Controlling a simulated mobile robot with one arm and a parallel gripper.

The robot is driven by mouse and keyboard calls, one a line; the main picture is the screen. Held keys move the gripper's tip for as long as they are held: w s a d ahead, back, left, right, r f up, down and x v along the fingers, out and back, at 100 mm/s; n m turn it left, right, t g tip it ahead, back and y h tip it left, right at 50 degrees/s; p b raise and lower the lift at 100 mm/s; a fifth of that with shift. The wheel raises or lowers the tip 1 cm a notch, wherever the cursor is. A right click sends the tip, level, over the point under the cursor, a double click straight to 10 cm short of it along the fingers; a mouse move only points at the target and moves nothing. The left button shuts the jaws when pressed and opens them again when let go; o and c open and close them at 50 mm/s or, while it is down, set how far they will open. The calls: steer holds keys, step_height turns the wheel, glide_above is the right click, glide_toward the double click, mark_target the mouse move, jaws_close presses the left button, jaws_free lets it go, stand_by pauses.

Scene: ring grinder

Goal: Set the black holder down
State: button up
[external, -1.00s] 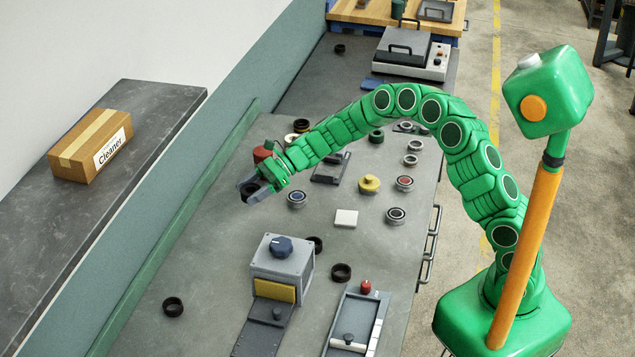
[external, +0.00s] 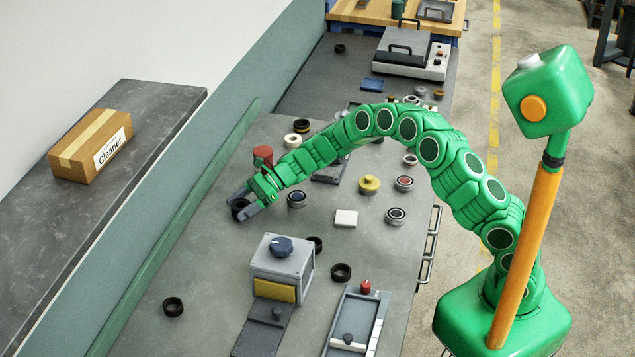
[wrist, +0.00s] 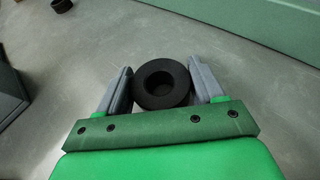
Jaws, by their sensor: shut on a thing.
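The black holder (wrist: 162,101) is a short round piece with a hollow top. It sits between the two grey fingers of my gripper (wrist: 160,68) in the wrist view, upright as far as I can see. In the external view my gripper (external: 241,203) is low over the left part of the grey bench, shut on the holder, of which only a dark bit shows between the fingers. I cannot tell whether the holder's underside touches the bench.
A red mushroom-shaped part (external: 263,153) stands close behind my gripper, and a blue-topped round part (external: 297,199) to its right. Loose black rings (external: 173,307) lie about. The bench's left front is mostly clear.

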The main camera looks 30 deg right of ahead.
steer(key=shift+f, duration=0.35)
steer(key=shift+f, duration=0.1)
steer(key=o, duration=1.1)
steer(key=v, duration=1.2)
